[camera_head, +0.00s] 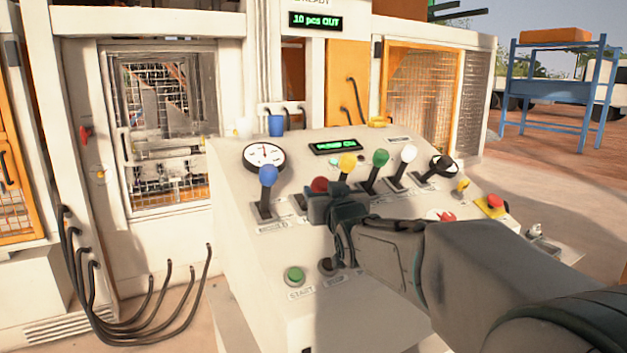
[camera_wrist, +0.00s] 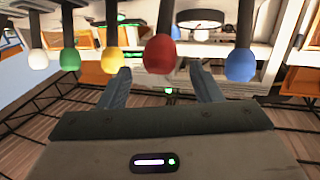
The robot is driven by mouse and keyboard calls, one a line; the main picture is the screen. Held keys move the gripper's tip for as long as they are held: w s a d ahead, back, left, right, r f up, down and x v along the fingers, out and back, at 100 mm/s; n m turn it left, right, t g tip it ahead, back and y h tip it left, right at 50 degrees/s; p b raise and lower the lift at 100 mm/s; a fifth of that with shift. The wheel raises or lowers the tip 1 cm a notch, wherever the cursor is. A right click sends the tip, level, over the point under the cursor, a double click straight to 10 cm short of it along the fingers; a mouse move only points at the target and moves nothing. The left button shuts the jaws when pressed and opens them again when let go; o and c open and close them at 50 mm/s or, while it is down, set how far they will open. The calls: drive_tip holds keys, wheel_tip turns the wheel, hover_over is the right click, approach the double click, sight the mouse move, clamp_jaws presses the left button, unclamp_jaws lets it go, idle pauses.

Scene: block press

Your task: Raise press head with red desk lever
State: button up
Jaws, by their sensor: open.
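The red desk lever's round knob (camera_head: 319,184) shows just beyond my gripper (camera_head: 322,198), over the sloped control desk (camera_head: 240,225). My gripper and wrist hide its shaft in the head view. In the wrist view the red knob (camera_wrist: 161,54) lies between the lines of my two open fingers (camera_wrist: 160,68), with a gap seen on each side. I cannot tell whether the knob is in between the fingertips or a little past them. The press (camera_head: 160,130) stands behind the desk, behind a mesh window; its head is not clear to see.
A blue lever (camera_head: 268,176) stands left of the red one; yellow (camera_head: 347,162), green (camera_head: 380,158) and white (camera_head: 408,154) levers stand to its right. A round gauge (camera_head: 264,157), a green button (camera_head: 294,275) and a red stop button (camera_head: 495,202) are on the desk.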

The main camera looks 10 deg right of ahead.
sight(323, 187)
drive_tip(key=shift+w+a+p, duration=0.15)
drive_tip(key=shift+w+p, duration=0.55)
drive_tip(key=shift+w, duration=2)
